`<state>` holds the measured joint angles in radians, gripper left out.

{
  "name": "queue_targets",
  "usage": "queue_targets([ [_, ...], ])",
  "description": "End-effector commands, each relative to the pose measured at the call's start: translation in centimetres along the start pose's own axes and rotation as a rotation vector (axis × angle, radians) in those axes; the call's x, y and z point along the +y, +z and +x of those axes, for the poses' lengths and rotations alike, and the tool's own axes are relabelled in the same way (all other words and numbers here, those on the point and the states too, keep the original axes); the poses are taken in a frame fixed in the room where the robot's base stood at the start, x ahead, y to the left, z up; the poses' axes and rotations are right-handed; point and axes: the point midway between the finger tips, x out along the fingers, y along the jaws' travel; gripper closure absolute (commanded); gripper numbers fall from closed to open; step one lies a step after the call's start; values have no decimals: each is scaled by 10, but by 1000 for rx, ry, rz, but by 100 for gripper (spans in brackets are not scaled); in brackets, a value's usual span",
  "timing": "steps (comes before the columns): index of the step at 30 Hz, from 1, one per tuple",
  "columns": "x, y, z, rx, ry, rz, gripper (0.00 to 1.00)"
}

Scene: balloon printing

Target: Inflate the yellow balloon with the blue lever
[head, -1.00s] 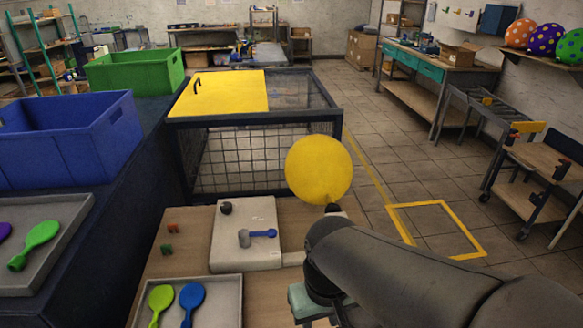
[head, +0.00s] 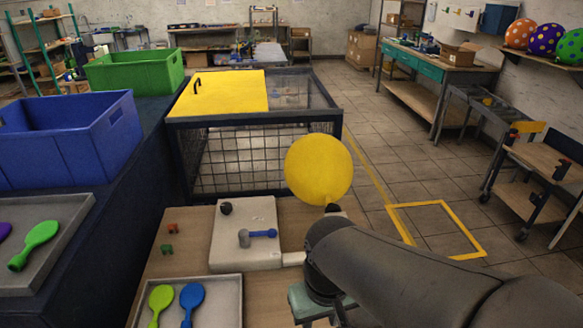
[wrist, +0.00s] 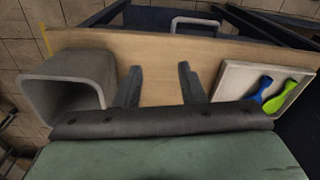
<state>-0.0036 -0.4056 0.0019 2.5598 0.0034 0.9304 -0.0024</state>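The yellow balloon (head: 319,169) is round and inflated, at a small dark nozzle (head: 332,208) near the table's back right. The blue lever (head: 263,233) lies sideways on a pale grey plate (head: 240,212), pointing right from a grey pivot. My gripper (wrist: 158,84) shows in the wrist view, with two dark fingers spread apart and nothing between them, over the wooden table. In the head view its fingers are hidden and my arm covers the table's right front. The lever cannot be made out in the wrist view.
A grey tray (head: 239,281) with flat green (head: 160,299) and blue (head: 191,298) balloons is at the front left; it also shows in the wrist view (wrist: 225,82). A grey open box (wrist: 72,72) stands left in the wrist view. A mesh cage (head: 245,118) stands behind the table.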

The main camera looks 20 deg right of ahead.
Motion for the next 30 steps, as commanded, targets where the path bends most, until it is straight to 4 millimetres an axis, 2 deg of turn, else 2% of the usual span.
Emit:
queue_targets([
  [5,0,-3,-2,-1,0,-8,64],
  [8,-1,-24,-12,-11,-1,-64,64],
  [11,-3,-69,-32,-34,-5,-193,64],
  [15,-8,-153,-62,-83,-26,-455,64],
  [18,-12,-211,-76,-114,-50,-651,64],
  [21,-17,-264,-82,-141,-82,-846,64],
  [25,-22,-320,-81,-168,-129,-1080,64],
  [27,-24,-341,-78,-177,-153,-1184,64],
  [30,-26,-362,-74,-184,-180,-1296,64],
])
